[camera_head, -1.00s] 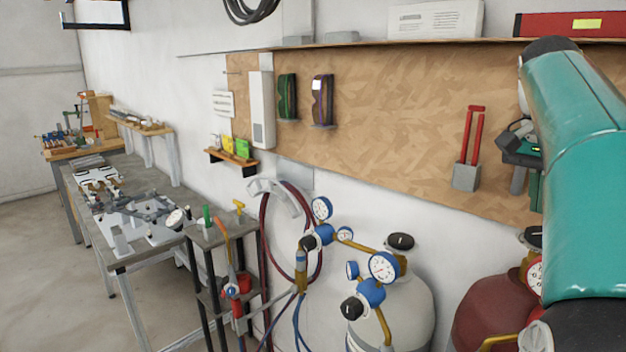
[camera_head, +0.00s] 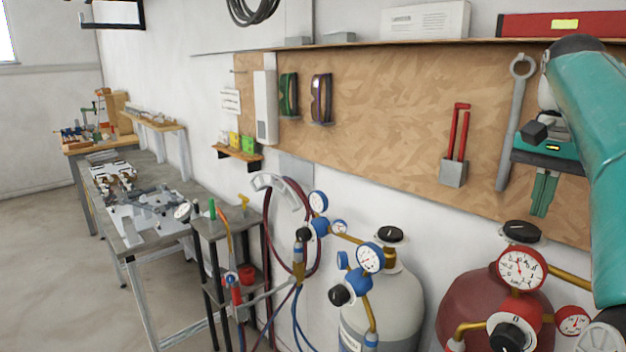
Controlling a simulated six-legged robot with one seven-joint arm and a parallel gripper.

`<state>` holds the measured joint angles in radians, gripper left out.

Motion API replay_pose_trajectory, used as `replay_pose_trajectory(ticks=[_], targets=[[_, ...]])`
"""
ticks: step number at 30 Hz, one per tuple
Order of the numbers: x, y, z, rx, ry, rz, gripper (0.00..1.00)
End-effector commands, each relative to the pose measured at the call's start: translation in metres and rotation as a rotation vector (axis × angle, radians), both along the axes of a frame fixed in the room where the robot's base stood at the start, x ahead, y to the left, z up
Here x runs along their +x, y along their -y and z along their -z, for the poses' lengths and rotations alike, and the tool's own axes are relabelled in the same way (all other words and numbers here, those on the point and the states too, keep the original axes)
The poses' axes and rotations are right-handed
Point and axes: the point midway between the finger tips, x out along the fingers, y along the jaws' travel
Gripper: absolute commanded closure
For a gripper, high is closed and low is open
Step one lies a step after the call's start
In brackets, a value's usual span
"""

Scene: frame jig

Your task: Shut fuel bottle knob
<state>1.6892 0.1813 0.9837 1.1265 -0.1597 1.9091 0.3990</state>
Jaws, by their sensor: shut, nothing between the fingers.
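The fuel bottle (camera_head: 475,300) is the dark red cylinder at the lower right. Its valve knob (camera_head: 522,232) is a black disc with a white mark, on top of the bottle. My gripper (camera_head: 541,212) hangs fingers down at the right, its green fingers together with nothing between them. In the picture it is just above the knob and slightly right of it; I cannot tell the true distance in depth. My teal arm comes in from the right edge. A red-rimmed gauge (camera_head: 519,268) and a black regulator knob (camera_head: 511,337) are on the fuel bottle's front.
A grey bottle (camera_head: 401,297) with its own black top knob (camera_head: 390,234) and blue regulator stands to the left. A particle board (camera_head: 400,120) with a wrench (camera_head: 513,125) and red-handled tool (camera_head: 457,140) is behind. A hose cart (camera_head: 222,226) and workbench (camera_head: 130,235) are further left.

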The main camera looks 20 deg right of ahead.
Motion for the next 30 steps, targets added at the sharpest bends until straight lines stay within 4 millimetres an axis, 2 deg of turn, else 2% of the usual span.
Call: replay_pose_trajectory(ticks=[6,15,30], targets=[[0.000,0.000,0.026,0.001,-0.003,0.003,1.00],[0.000,0.000,0.050,0.001,-0.001,-0.002,1.00],[-0.001,0.002,0.053,0.001,0.000,-0.002,1.00]])
